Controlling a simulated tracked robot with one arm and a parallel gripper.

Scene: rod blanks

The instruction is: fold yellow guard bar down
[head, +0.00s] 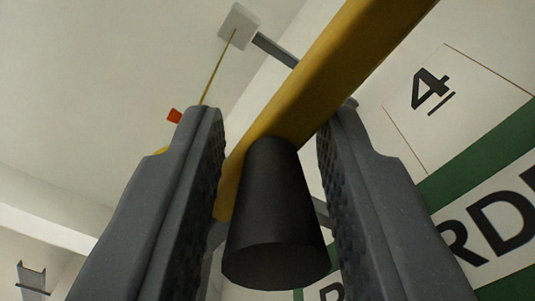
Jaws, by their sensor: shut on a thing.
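The yellow guard bar (335,65) runs slantwise in the head view, from the upper right down to the lower left between my fingers. A black tapered handle (275,220) sticks out from the bar toward the camera. My gripper (275,108) has its two grey, ribbed fingers on either side of this handle and is shut on it. The bar's lower end is partly hidden behind the handle and the left finger. The upper end runs out of the picture.
A pale wall on the right carries a "4" sign (433,90), a green band (470,150) and large dark letters. A grey plate (239,27) with a thin hanging cord and an orange-red piece (174,115) show at the upper left. The space around the bar looks mostly clear.

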